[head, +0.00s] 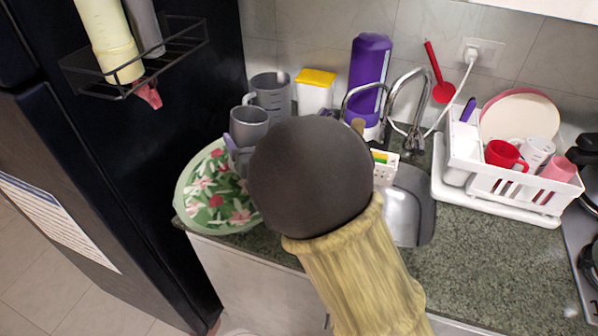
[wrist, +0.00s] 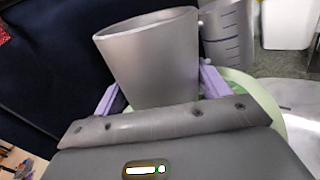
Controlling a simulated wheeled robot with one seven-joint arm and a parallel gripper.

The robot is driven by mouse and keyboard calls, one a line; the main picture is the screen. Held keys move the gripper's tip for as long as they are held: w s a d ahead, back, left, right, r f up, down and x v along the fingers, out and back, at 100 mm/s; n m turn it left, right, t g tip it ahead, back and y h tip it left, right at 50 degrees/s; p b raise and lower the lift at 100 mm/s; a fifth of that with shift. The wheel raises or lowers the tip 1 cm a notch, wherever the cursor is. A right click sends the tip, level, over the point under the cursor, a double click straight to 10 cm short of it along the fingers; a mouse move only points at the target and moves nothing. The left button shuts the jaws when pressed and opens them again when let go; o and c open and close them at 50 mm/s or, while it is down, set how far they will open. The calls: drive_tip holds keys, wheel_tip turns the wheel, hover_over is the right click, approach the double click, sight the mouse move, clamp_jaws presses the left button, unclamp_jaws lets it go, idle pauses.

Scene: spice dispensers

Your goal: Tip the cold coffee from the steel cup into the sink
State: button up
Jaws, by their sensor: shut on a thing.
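The steel cup (head: 249,124) is plain grey and looks roughly upright near the floral tray at the left of the counter; it fills the middle of the wrist view (wrist: 150,58). My gripper (wrist: 160,92) is shut on it, with a purple finger on each side of its lower part. In the head view my arm hides most of the gripper. I cannot see the coffee inside the cup. The steel sink (head: 412,210) is to the right of the cup, partly hidden behind my arm. A pale edge of metal shows at the right in the wrist view.
A green floral tray (head: 207,200) lies beside the dark fridge (head: 140,150). A grey measuring jug (head: 271,93), a yellow-lidded container (head: 315,92) and a purple bottle (head: 369,75) stand behind. The curved tap (head: 400,95) rises over the sink. A white dish rack (head: 510,187) is right.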

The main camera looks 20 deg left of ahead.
sight(245, 132)
drive_tip(key=shift+s+a+f+n, duration=0.2)
drive_tip(key=shift+a+f+n, duration=0.1)
drive_tip(key=shift+n, duration=0.35)
drive_tip(key=shift+s+a+f+n, duration=0.15)
drive_tip(key=shift+f+n, duration=0.1)
drive_tip(key=shift+n, duration=0.4)
drive_tip(key=shift+r+p, duration=1.65)
drive_tip(key=shift+r, duration=0.95)
drive_tip(key=shift+f, duration=0.2)
